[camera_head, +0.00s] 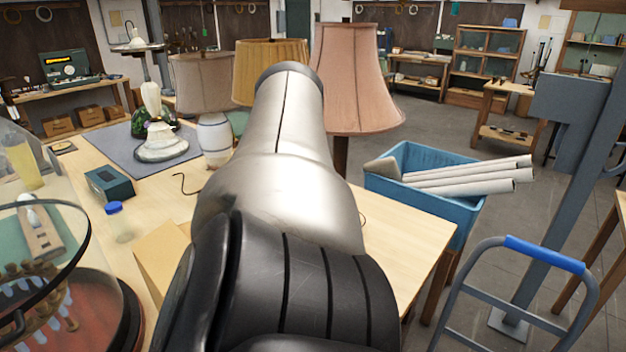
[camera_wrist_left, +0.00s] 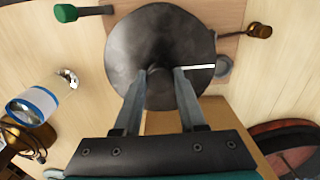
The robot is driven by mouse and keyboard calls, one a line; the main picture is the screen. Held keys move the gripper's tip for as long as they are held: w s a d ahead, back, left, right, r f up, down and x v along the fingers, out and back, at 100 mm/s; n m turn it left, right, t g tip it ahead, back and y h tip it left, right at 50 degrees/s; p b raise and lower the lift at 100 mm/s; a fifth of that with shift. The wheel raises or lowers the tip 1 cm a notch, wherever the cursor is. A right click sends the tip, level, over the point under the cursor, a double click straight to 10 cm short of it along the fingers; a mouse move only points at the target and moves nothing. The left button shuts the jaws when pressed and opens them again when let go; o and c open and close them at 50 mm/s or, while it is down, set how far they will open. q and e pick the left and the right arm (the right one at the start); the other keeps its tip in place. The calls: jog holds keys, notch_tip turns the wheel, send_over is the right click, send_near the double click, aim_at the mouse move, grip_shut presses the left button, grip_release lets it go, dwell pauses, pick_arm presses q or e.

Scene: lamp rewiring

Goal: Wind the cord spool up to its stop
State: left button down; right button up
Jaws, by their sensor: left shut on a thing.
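In the left wrist view a dark grey round disc, which looks like the cord spool (camera_wrist_left: 128,50), lies on a wooden surface. A short white mark shows on its right side. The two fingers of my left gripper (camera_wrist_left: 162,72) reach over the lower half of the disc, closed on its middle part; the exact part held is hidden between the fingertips. In the head view a large arm link of mine blocks the middle, and I cannot make out the spool or either gripper there. Whether the spool is at its stop cannot be seen.
Green-handled (camera_wrist_left: 66,13) and brown-handled (camera_wrist_left: 258,31) tools lie beside the disc. A blue-and-white cylinder (camera_wrist_left: 34,104) is at left. In the head view, lampshades (camera_head: 350,80) stand behind my arm, a blue crate (camera_head: 420,200) holds rolls at right, and a glass-covered dish (camera_head: 60,310) is at left.

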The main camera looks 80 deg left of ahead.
pick_arm(q)
jog(key=shift+c, duration=2.4)
grip_release()
jog(key=shift+f, duration=0.1)
jog(key=shift+r, duration=0.55)
notch_tip(320, 180, up, 14)
jog(key=p, duration=0.4)
jog(key=shift+d, duration=0.1)
